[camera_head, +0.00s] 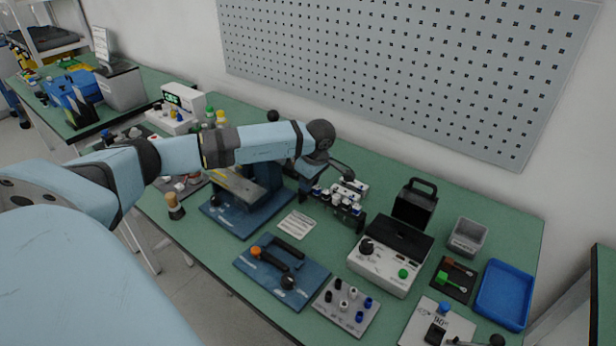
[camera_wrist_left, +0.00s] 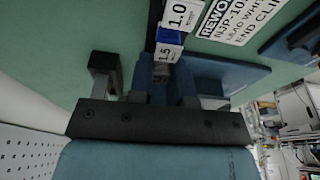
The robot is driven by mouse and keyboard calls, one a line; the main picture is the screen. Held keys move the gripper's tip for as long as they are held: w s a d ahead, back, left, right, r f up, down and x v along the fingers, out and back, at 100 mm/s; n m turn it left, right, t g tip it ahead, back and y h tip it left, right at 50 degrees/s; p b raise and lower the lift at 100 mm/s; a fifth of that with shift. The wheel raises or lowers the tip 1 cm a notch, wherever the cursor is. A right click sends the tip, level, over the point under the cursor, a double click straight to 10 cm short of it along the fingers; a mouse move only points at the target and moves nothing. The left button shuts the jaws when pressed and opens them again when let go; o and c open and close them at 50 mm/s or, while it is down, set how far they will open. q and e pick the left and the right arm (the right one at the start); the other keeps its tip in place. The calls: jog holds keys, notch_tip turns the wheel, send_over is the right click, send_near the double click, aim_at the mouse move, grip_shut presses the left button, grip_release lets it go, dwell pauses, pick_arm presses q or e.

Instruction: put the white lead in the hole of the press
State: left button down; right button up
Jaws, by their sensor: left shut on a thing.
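My left arm reaches over the bench from the left. In the head view its dark wrist end (camera_head: 320,138) is above the bench between the blue press (camera_head: 243,203) and a small rack (camera_head: 343,198). The press is partly hidden under the arm. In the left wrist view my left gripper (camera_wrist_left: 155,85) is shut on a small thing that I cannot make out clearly. Labels reading 1.0 (camera_wrist_left: 181,15) and 1.5 (camera_wrist_left: 167,53) are close in front of the fingers. I cannot make out the white lead for certain. My right gripper is not in view.
A printed card (camera_head: 297,224) lies before the rack. A blue plate with a black handle (camera_head: 310,274), a grey board with pegs (camera_head: 345,307) and a white tester (camera_head: 385,268) stand nearer. A blue tray (camera_head: 504,292) is at the right. A pegboard (camera_head: 400,70) stands behind.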

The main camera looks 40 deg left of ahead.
pick_arm(q)
jog(key=shift+r+p, duration=0.6)
jog(key=shift+r, duration=0.55)
jog(key=shift+r+p, duration=0.95)
jog(key=shift+r, duration=0.65)
jog(key=shift+d, duration=0.15)
